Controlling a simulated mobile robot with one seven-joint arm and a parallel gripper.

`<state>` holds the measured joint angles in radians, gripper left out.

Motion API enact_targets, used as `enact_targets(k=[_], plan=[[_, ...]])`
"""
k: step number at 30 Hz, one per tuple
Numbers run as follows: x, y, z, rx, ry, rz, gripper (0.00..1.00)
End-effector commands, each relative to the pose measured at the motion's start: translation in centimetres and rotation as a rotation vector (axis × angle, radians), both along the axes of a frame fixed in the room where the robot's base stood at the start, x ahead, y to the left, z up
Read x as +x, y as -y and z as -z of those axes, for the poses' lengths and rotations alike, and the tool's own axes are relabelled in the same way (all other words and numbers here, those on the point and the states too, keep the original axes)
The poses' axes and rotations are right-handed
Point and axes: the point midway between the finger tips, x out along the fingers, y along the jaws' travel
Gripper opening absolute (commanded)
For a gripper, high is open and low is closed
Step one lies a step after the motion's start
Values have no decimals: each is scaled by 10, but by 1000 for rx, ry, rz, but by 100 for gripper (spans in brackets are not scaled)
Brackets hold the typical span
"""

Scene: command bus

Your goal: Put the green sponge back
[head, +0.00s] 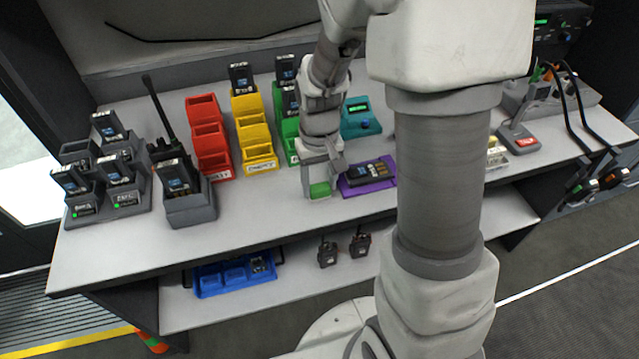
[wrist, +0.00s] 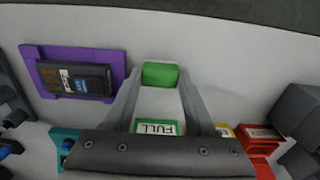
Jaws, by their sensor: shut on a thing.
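The green sponge (head: 320,190) is a small green block at the tip of my gripper (head: 319,186), low over the front part of the table top. In the wrist view the sponge (wrist: 160,74) sits between the two fingertips of my gripper (wrist: 159,80), which are shut on it. I cannot tell whether the sponge touches the table. A purple tray (head: 368,176) lies just right of my gripper, with a dark battery (head: 369,172) on it. The purple tray (wrist: 118,58) is at the left in the wrist view.
Red (head: 209,138), yellow (head: 254,134) and green bins (head: 289,140) stand behind and left of my gripper. A teal device (head: 359,117) stands behind the purple tray. A radio charger (head: 190,206) stands further left. The table front between charger and gripper is clear.

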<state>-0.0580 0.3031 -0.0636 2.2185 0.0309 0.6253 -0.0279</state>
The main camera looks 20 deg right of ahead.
Motion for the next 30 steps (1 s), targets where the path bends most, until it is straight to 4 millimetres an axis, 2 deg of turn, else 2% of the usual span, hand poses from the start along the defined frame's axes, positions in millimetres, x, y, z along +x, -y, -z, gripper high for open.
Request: enact_targets(k=[11, 12, 16, 26, 30], plan=[[0, 0, 5, 0, 1, 0, 11], [0, 0, 4, 0, 1, 0, 63], [0, 0, 4, 0, 1, 0, 86], [0, 0, 1, 0, 1, 0, 86], [1, 0, -15, 0, 5, 0, 86]])
